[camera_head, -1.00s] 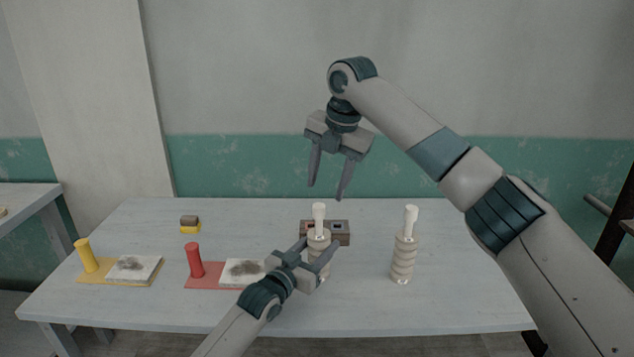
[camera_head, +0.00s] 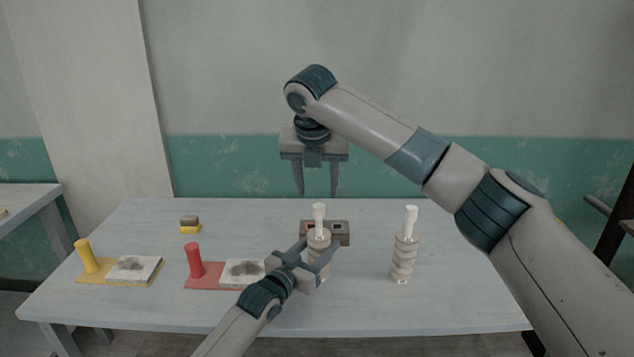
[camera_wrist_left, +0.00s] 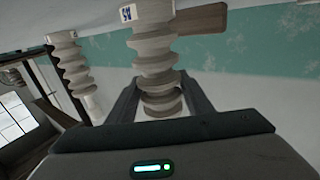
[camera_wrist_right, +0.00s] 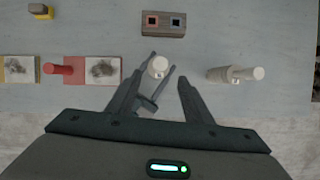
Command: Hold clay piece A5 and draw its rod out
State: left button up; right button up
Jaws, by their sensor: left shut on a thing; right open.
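Clay piece A5 (camera_head: 318,262), a pale ribbed upright piece, stands at the table's middle. Its label (camera_wrist_left: 127,13) shows upside down in the left wrist view. A white rod (camera_head: 319,214) with a wider head sticks up from its top. My left gripper (camera_head: 320,248) is shut around the piece from the front, hiding part of it; in the left wrist view the fingers flank its ribs. My right gripper (camera_head: 317,194) is open and empty, pointing down above the rod with a gap between. In the right wrist view the rod's head (camera_wrist_right: 159,65) lies between the right fingertips.
A second ribbed clay piece (camera_head: 403,262) with a rod stands to the right. A brown block (camera_head: 340,227) with red and blue sockets sits behind A5. Red (camera_head: 195,262) and yellow (camera_head: 87,256) posts with stained slabs stand left. A yellow-brown brush (camera_head: 190,224) lies behind them.

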aim_at(319, 208)
jog(key=x, duration=1)
jog(key=shift+f, duration=0.4)
grip_shut()
